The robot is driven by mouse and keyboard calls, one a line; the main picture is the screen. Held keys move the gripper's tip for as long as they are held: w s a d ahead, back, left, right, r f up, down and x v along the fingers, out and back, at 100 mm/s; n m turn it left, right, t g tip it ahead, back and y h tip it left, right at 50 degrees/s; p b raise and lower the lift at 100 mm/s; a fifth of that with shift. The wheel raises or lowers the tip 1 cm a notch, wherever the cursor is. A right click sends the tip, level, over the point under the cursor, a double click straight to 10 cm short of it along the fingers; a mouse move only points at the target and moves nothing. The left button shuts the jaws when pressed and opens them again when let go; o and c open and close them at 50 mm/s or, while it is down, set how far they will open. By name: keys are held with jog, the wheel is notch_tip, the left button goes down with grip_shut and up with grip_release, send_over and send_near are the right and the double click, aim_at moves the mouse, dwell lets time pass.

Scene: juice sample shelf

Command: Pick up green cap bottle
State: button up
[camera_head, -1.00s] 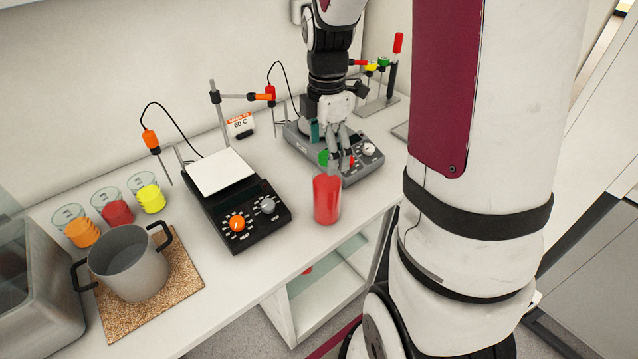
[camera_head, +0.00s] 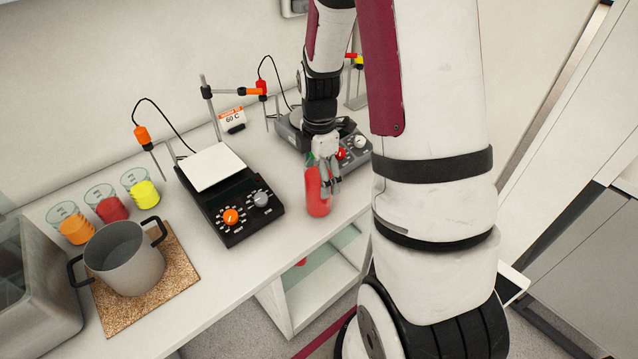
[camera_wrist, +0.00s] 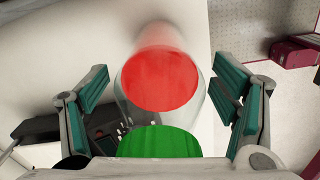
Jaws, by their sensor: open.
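The bottle (camera_head: 318,196) with red juice stands upright near the front edge of the white bench in the head view. In the wrist view the red juice (camera_wrist: 160,80) shows through the clear wall, and the green cap (camera_wrist: 160,142) is at the bottom of the picture, close to the camera. My gripper (camera_head: 326,180) is at the bottle's upper part in the head view. In the wrist view its teal-padded fingers (camera_wrist: 160,100) are spread on both sides of the bottle, with gaps visible. The lower part of the cap is hidden by my gripper.
A black hotplate (camera_head: 243,226) stands left of the bottle, and a grey one (camera_head: 295,137) stands behind my gripper. A pot (camera_head: 124,262) on a cork mat (camera_head: 185,268) and several beakers (camera_head: 139,195) are further left. Bare bench lies between the black hotplate and the bottle.

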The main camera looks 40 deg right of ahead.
jog(key=c, duration=1.8)
jog(key=shift+c, duration=0.2)
jog(key=shift+r, duration=0.1)
